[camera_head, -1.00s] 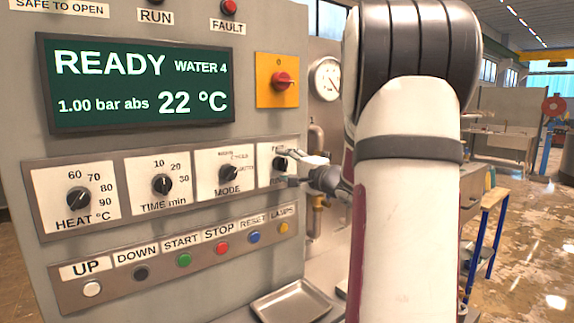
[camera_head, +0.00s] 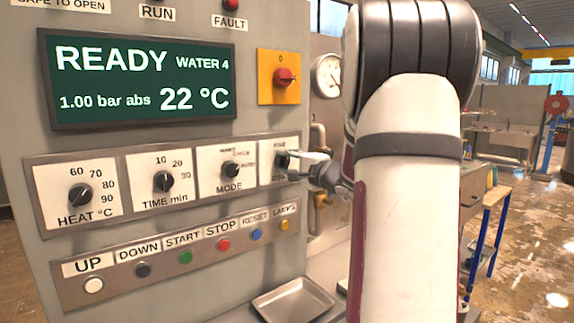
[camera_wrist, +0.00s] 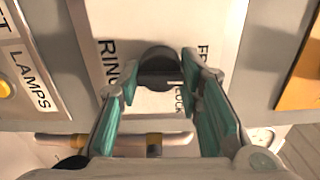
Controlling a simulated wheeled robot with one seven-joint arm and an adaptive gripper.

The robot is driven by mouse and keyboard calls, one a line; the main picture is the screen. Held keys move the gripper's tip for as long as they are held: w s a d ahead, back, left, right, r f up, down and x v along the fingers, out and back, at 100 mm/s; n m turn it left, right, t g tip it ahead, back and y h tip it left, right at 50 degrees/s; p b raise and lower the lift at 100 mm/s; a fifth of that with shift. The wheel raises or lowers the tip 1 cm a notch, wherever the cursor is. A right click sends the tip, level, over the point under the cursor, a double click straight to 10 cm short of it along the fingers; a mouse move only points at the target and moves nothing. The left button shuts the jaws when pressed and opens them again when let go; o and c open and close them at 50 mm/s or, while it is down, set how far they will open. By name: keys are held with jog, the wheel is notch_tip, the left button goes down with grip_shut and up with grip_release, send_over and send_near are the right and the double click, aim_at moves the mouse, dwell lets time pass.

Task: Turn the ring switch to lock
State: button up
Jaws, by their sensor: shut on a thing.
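The ring switch is a dark round knob (camera_wrist: 157,60) on a white plate in the wrist view, between the teal-padded fingers of my gripper (camera_wrist: 160,78). Its label reads RING, with FREE and LOCK partly hidden by the right finger. My gripper is shut on the knob. The head view shows the knob (camera_head: 281,160) on the rightmost plate of the dial row, with my gripper (camera_head: 292,162) reaching it from the right. The fingers hide part of the plate there. I cannot tell which mark the knob points to.
The MODE dial (camera_head: 232,170) is just left of the switch. The LAMPS button (camera_head: 285,225) and other push buttons lie below. A red knob on a yellow plate (camera_head: 285,77) is above. A metal tray (camera_head: 292,303) sits below the panel.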

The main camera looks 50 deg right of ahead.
jog(key=m+b, duration=0.2)
jog(key=m, duration=0.3)
jog(key=shift+w+f+m+b, duration=0.1)
jog(key=shift+m+b, duration=0.2)
jog(key=shift+b, duration=0.1)
jog(key=m+b, duration=0.1)
jog(key=m, duration=0.4)
jog(key=shift+m, duration=0.4)
jog(key=o, duration=1.2)
jog(key=shift+c, duration=0.2)
jog(key=v, duration=1.2)
jog(key=shift+a, duration=0.1)
